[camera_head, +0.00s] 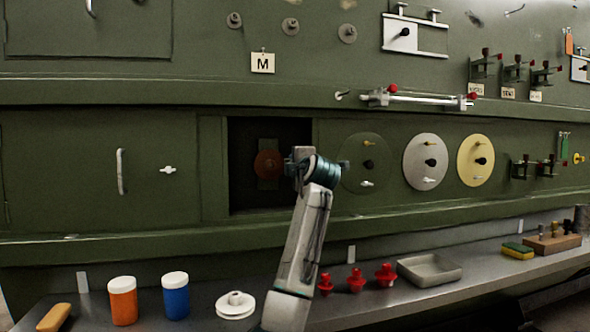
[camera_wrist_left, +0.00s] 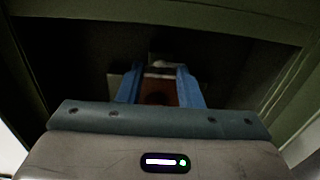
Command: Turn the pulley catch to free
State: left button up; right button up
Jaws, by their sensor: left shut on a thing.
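A brown-red pulley (camera_head: 268,165) sits on a grey-brown mount inside the dark open bay in the green panel. It also shows in the left wrist view as a brown surface (camera_wrist_left: 158,93) between my fingers. My left gripper (camera_wrist_left: 163,72) reaches into the bay, its two blue fingers shut on a small pale piece (camera_wrist_left: 162,66) at their tips, which looks like the pulley catch. The catch's exact angle is too dark and small to tell. In the head view my left gripper (camera_head: 288,166) is seen from behind, and my wrist partly hides the bay. My right gripper is not in view.
The bay's frame (camera_head: 221,165) stands close around my gripper. Round covers, one silver (camera_head: 418,162), are mounted to the right. On the bench below are an orange jar (camera_head: 123,302), a blue jar (camera_head: 175,297), a white wheel (camera_head: 235,308), red knobs (camera_head: 356,283) and a grey tray (camera_head: 430,270).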

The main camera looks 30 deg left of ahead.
pick_arm(q)
jog(key=shift+f, duration=0.2)
jog(key=o, duration=1)
jog(key=shift+r, duration=0.1)
jog(key=shift+s+d, duration=0.1)
jog(key=b+v, duration=0.1)
jog(key=v, duration=0.9)
jog(key=shift+s+d, duration=0.15)
jog(key=shift+s, duration=0.1)
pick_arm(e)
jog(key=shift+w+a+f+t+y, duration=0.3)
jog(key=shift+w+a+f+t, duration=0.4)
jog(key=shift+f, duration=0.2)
